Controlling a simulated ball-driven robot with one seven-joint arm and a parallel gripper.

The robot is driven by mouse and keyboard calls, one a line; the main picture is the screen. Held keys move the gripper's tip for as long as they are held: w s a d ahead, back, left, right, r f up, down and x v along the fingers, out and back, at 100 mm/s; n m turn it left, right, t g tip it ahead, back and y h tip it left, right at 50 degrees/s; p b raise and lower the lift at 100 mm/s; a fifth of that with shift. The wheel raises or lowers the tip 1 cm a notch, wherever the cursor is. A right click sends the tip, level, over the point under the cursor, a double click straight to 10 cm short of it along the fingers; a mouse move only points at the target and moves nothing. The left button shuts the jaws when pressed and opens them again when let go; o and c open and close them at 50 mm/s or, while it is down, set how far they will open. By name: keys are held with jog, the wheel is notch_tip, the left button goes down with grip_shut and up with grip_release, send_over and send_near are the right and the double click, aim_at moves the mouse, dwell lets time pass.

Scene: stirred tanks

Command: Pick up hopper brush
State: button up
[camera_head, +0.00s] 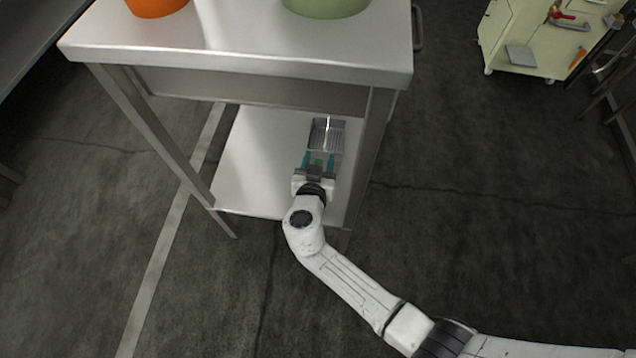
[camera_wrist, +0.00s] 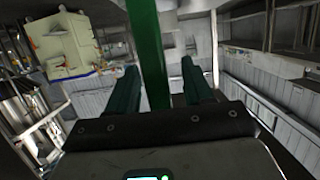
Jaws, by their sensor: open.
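A green bar (camera_wrist: 148,45), apparently the handle of the hopper brush, runs up between my fingers in the wrist view. In the head view a small green patch (camera_head: 318,162) shows between the fingers; the brush head cannot be made out clearly. My gripper (camera_head: 319,156) reaches in over the lower shelf of a metal table. Its teal fingers are open, one on each side of the green bar, as the wrist view (camera_wrist: 158,75) also shows. A gap shows between the bar and the right finger; contact on the left cannot be told.
The metal table (camera_head: 240,57) has its top above my gripper and legs on both sides. Its lower shelf (camera_head: 250,165) is bare at left. A ribbed grey metal piece (camera_head: 327,133) lies just beyond my fingers. A cream cart (camera_head: 530,35) stands at back right.

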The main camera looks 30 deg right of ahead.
grip_shut()
dwell(0.5)
